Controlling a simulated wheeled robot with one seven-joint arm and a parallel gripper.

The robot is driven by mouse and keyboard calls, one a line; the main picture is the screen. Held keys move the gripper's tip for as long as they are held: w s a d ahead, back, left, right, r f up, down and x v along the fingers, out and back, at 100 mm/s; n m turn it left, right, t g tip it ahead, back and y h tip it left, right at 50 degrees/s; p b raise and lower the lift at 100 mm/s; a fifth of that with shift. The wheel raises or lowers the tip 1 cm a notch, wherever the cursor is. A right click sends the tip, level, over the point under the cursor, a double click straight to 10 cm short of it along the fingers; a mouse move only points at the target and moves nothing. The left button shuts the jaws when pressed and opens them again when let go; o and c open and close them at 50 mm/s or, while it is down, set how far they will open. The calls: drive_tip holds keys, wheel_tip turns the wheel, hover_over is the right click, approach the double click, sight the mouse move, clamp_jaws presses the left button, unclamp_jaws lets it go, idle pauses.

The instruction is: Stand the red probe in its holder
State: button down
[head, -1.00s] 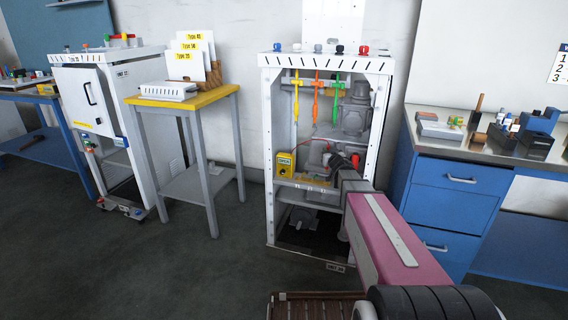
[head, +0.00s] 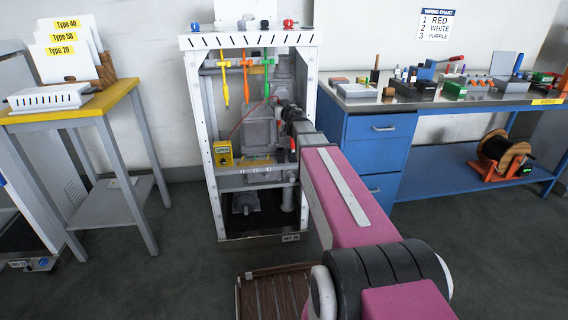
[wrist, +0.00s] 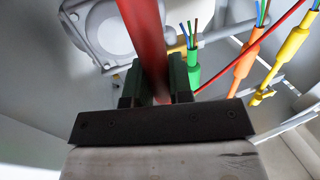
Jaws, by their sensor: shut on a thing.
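My gripper (wrist: 157,82) is shut on the red probe (wrist: 142,35), which sticks up from between the dark green fingers in the wrist view. In the head view my gripper (head: 287,110) is inside the open front of the white cabinet, and the probe is hard to make out there. A thin red lead (head: 243,119) rises from the yellow meter (head: 223,153) on the cabinet's shelf toward my gripper. I cannot make out the probe's holder for certain in either view.
Yellow, orange and green cables (head: 245,75) hang close to my gripper's left in the head view. Grey machinery (head: 259,132) fills the white cabinet (head: 311,85) behind. A yellow-topped table (head: 120,92) stands left, a blue workbench (head: 380,126) right.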

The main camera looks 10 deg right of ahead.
drive_tip(key=shift+d+r, duration=0.1)
drive_tip(key=shift+d, duration=0.05)
drive_tip(key=shift+s+d+f, duration=0.1)
drive_tip(key=shift+d+f, duration=0.05)
drive_tip(key=shift+f, duration=0.2)
wheel_tip(320, 180, down, 17)
idle(0.4)
drive_tip(key=shift+f, duration=0.2)
drive_tip(key=c, duration=1)
unclamp_jaws()
